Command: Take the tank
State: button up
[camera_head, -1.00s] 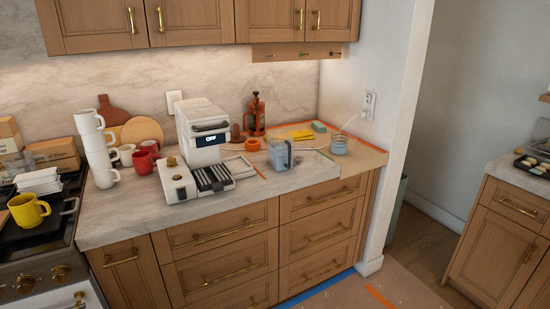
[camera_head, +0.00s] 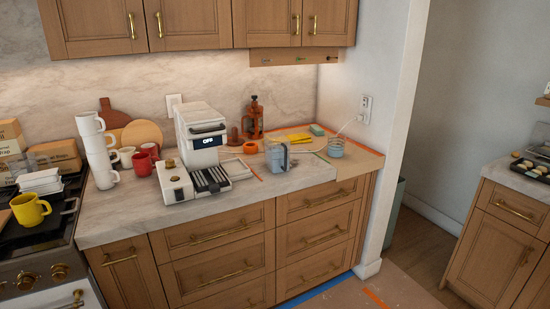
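A clear, bluish tank-like container (camera_head: 277,157) with a dark grey handle stands upright on the counter, right of the white coffee machine (camera_head: 200,135). The machine's small display reads "OFF". I cannot tell for certain which container the task calls the tank. My gripper is not in view.
A tall stack of white mugs (camera_head: 97,150), a red mug (camera_head: 143,163) and a yellow mug (camera_head: 29,209) are at left. An orange-and-black press (camera_head: 253,118) stands behind. Orange tape edges the counter's right end. The floor at right is open.

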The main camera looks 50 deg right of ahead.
aim_at(277, 146)
jog(key=z, duration=0.05)
jog(key=i, duration=0.9)
